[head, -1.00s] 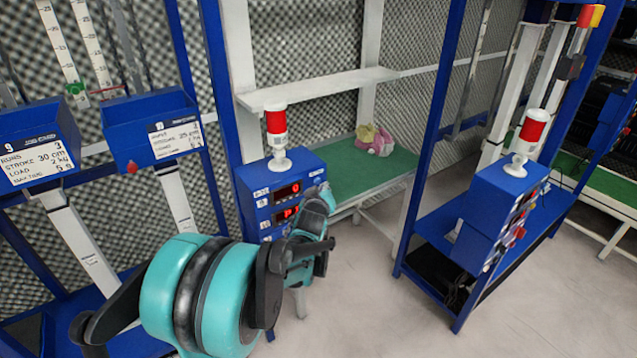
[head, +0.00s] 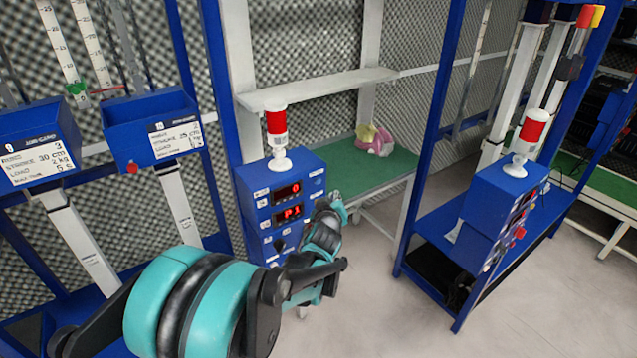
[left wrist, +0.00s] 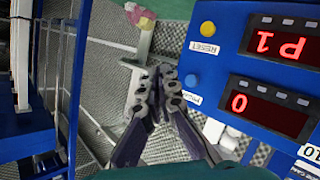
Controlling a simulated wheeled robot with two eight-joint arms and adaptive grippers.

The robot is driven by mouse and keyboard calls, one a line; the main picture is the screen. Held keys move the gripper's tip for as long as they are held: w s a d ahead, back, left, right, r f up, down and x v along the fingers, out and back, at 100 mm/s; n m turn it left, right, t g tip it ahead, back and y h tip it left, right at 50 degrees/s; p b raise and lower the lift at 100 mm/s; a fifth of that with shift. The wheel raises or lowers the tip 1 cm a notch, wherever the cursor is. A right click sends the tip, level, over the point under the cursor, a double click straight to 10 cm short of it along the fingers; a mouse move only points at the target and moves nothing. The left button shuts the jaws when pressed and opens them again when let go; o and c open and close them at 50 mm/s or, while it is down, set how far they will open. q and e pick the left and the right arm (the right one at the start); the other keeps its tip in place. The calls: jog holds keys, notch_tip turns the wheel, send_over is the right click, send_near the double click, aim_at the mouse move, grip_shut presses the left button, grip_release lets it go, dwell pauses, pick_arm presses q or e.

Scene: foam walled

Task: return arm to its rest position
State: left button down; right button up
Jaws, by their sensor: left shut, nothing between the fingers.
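My left arm, teal and black, comes in from the bottom left of the head view and reaches toward the front of the blue control box (head: 262,200). Its fingers are hard to make out there. In the left wrist view my left gripper (left wrist: 156,92) has its dark fingers closed together with nothing between them. It is beside the control box panel (left wrist: 212,62), apart from it as far as I can tell. The panel's red displays read 0 and P1. My right gripper is not in view.
A red and white beacon (head: 277,140) stands on the box. Behind are a green-topped bench (head: 345,175) with a pink and yellow item (head: 374,139) and a white shelf (head: 318,88). Blue bins (head: 152,125) hang at left. A second blue box (head: 500,210) stands right. Floor between is clear.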

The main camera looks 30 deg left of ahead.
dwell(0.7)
pick_arm(q)
jog(key=s+d+f+m+g+h, duration=0.2)
jog(key=s+d+m, duration=0.3)
jog(key=s+d, duration=0.5)
jog(key=s+d+f+m+g+h, duration=0.3)
jog(key=s+d, duration=0.6)
jog(key=s, duration=0.8)
jog(key=shift+d+f+m+g+h, duration=0.4)
jog(key=shift+m+g, duration=0.3)
jog(key=shift+m, duration=0.5)
jog(key=shift+r, duration=0.15)
jog(key=w+a+r+m+t+y, duration=0.1)
jog(key=w+a+m+t+y, duration=0.1)
jog(key=w+a+m, duration=0.3)
jog(key=w+a+r+m+t+y, duration=0.2)
jog(key=w+a+m, duration=0.4)
jog(key=w+m, duration=0.6)
jog(key=w+a+r+m+t+y+p, duration=0.1)
jog(key=w+a+r+m+t, duration=0.1)
jog(key=w+a+m, duration=0.3)
jog(key=w+m, duration=0.3)
jog(key=shift+w+a+r+m+y, duration=0.15)
jog(key=shift+w+r+m+y, duration=0.15)
jog(key=shift+y, duration=0.1)
